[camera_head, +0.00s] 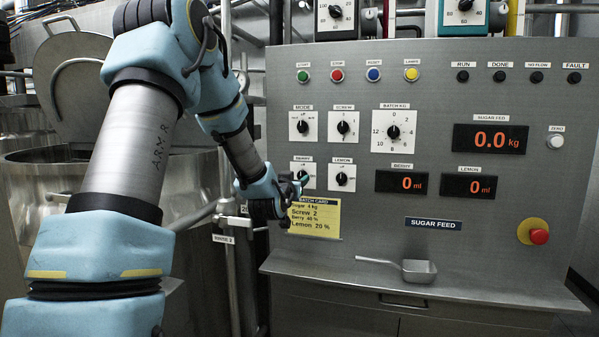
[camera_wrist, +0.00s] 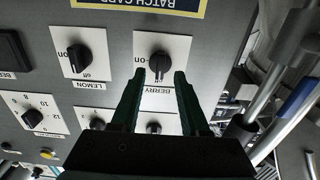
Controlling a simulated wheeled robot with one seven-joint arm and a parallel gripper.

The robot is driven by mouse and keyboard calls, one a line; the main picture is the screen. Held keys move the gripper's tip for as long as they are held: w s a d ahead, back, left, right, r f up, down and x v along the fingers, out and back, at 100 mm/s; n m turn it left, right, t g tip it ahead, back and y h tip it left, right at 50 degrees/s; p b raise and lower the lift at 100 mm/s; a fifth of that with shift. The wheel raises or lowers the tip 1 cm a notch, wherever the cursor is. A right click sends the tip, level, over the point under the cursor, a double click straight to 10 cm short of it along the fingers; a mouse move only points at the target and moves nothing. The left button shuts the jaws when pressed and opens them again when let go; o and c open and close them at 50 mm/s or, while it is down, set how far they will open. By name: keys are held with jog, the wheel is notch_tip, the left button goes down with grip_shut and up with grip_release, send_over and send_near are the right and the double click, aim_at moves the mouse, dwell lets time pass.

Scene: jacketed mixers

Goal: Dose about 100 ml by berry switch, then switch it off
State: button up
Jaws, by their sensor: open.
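The berry switch (camera_wrist: 160,66) is a black rotary knob on a white plate, labelled BERRY. It shows upside down in the wrist view, between my open fingertips in the picture. I cannot tell whether they touch it or which way it is set. In the head view the berry switch plate (camera_head: 303,167) is partly hidden by my gripper (camera_head: 297,187). My gripper also shows in the wrist view (camera_wrist: 159,77), open with nothing held. The berry display (camera_head: 407,183) reads 0 ml in orange.
The lemon switch (camera_head: 342,178) sits just right of the berry switch, with mode and screw knobs above. The lemon display (camera_head: 468,186) reads 0 ml. A yellow batch card (camera_head: 314,219) hangs below. A metal scoop (camera_head: 417,270) lies on the ledge. Steel vessels stand left.

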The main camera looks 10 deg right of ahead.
aim_at(302, 176)
jog(key=shift+p+x, duration=0.3)
jog(key=shift+x, duration=0.9)
jog(key=shift+c, duration=0.3)
grip_shut()
